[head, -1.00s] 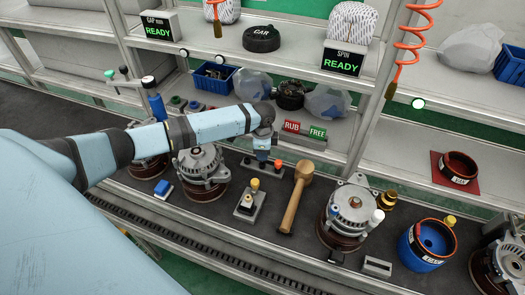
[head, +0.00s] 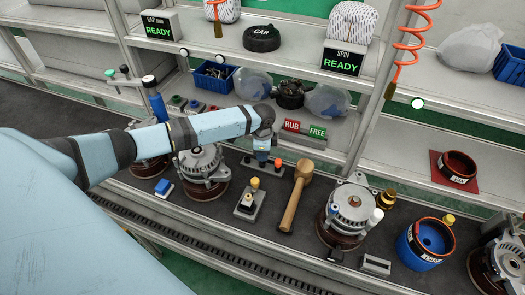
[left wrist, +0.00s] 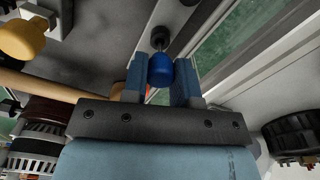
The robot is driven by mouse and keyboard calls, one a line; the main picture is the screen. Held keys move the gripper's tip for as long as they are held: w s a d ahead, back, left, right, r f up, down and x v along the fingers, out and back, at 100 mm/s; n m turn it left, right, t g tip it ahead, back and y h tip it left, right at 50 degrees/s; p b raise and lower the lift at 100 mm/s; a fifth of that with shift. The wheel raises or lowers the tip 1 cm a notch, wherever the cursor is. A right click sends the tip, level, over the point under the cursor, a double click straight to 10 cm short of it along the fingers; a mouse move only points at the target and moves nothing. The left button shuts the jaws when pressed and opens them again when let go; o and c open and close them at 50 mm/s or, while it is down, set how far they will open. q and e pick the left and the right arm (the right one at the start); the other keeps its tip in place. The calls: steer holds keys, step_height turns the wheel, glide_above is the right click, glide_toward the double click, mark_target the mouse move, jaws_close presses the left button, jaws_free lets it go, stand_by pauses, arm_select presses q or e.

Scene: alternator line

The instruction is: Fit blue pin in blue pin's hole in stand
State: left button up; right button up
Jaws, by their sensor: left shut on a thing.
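My left gripper (head: 262,157) points down over the small grey stand (head: 270,173) at the middle of the bench. In the left wrist view the left gripper (left wrist: 161,82) is shut on the blue pin (left wrist: 161,70), its blue head between the two fingers. The pin's thin metal shaft points to a dark round collar (left wrist: 160,38). I cannot tell whether its tip is inside the hole. An orange-red pin (head: 278,163) stands at the stand's right end, close beside the gripper. My right gripper is not in view.
A wooden mallet (head: 297,197) lies right of the stand. A block with a yellow knob (head: 249,199) is in front. Alternators stand at left (head: 202,172) and right (head: 349,208). RUB and FREE signs (head: 304,129) and bags are behind, under a shelf (head: 285,62).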

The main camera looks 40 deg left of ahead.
arm_select(q)
steer(key=shift+f, duration=1.1)
steer(key=o, duration=1)
steer(key=shift+r, duration=0.1)
step_height(320, 180, up, 14)
steer(key=shift+f+b, duration=0.15)
steer(key=shift+b, duration=0.4)
